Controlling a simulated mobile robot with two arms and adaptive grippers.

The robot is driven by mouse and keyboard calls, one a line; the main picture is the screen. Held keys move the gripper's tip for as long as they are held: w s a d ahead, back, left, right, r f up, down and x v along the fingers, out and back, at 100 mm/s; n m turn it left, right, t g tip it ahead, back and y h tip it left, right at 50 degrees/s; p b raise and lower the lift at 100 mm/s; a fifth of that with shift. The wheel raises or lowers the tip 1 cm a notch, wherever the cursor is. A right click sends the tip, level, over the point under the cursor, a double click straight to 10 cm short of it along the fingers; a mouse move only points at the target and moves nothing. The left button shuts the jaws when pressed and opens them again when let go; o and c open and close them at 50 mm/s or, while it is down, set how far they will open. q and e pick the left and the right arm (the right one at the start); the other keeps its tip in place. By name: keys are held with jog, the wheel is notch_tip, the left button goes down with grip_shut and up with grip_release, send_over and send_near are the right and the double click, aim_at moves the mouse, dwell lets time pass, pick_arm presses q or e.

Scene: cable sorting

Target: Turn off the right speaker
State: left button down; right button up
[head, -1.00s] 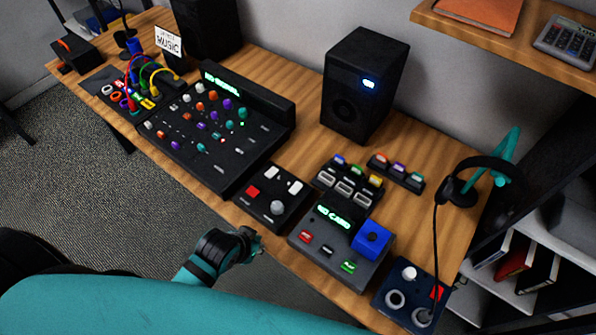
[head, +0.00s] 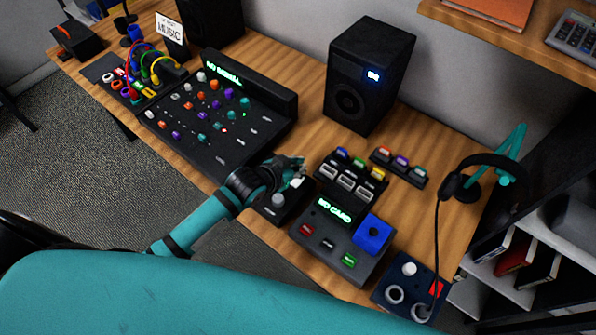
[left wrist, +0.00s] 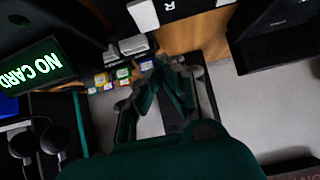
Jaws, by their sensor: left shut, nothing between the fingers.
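The right speaker (head: 368,75) is a black box near the back wall, with a lit blue-white display on its front. A dark boxy shape, probably this speaker, shows at the upper right of the left wrist view (left wrist: 275,42). My left gripper (head: 297,170) is shut and empty over the small black control box (head: 268,210), left of and in front of the speaker. Its fingers also show in the left wrist view (left wrist: 170,70). They hide much of the box; a white button (head: 297,184) and a grey knob (head: 278,201) still show. My right gripper is out of view.
A black mixer (head: 190,130) stands left of the gripper. A card device (head: 335,240) with a "NO CARD" display and a blue block (head: 372,232) stands right. Headphones (head: 480,170) hang on a teal stand. Bare wood lies before the speaker.

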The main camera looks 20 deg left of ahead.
aim_at(300, 179)
pick_arm(q)
jog(key=shift+f, duration=1.75)
jog(key=shift+w+d+r+g+p, duration=0.15)
jog(key=shift+g+p, duration=0.35)
jog(key=shift+p, duration=0.75)
jog(key=shift+w+f+g+y+p, duration=0.1)
jog(key=shift+f+g+y+p, duration=0.1)
jog(key=shift+g+y+p, duration=0.15)
jog(key=shift+f, duration=0.5)
